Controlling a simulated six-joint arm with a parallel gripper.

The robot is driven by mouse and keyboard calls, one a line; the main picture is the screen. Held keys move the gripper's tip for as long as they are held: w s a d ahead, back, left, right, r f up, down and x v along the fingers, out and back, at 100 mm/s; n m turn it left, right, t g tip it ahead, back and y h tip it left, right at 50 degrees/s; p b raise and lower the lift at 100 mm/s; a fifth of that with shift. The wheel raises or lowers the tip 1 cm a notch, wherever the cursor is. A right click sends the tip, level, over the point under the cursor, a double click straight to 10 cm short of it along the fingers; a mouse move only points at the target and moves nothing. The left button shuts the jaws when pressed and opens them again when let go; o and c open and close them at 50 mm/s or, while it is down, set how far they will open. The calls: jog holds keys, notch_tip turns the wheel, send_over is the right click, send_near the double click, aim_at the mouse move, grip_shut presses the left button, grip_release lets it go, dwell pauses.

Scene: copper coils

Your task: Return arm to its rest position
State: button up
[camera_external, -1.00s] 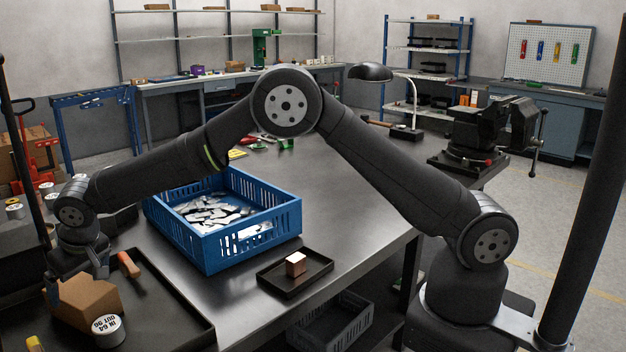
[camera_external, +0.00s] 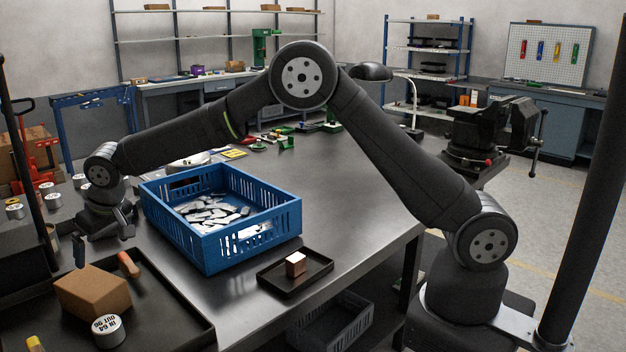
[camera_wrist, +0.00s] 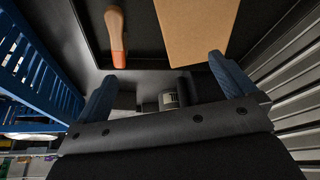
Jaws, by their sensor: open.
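My gripper (camera_external: 104,240) is at the left in the external view, raised above the dark tray (camera_external: 175,318) and left of the blue crate (camera_external: 215,258). In the wrist view my gripper (camera_wrist: 160,82) has its two blue-grey fingers wide apart with nothing between them. A cardboard box (camera_external: 92,292) sits in the dark tray, and it also shows in the wrist view (camera_wrist: 197,30). A labelled roll (camera_external: 108,331) lies in front of the box. An orange-handled tool (camera_external: 129,265) lies behind the box, and its handle shows in the wrist view (camera_wrist: 115,35).
The blue crate holds several pale metal pieces (camera_external: 212,213). A small tray (camera_external: 318,272) with a copper-coloured block (camera_external: 295,264) lies to its right. A desk lamp (camera_external: 371,73) and a vise (camera_external: 480,130) stand farther back. The tabletop (camera_external: 345,195) right of the crate is clear.

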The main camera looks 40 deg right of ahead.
jog(key=w+d+r, duration=0.2)
jog(key=d+r, duration=0.3)
jog(key=r, duration=0.2)
jog(key=w+d+m+h, duration=0.1)
jog(key=w+d+m, duration=0.1)
jog(key=d, duration=1)
jog(key=w+d+m+h, duration=0.1)
jog(key=w+d+m, duration=0.2)
jog(key=d, duration=1)
jog(key=w+d+m+h, duration=0.1)
jog(key=w+d+m, duration=0.2)
jog(key=d, duration=0.9)
jog(key=shift+w+d+r, duration=0.15)
jog(key=shift+w, duration=0.2)
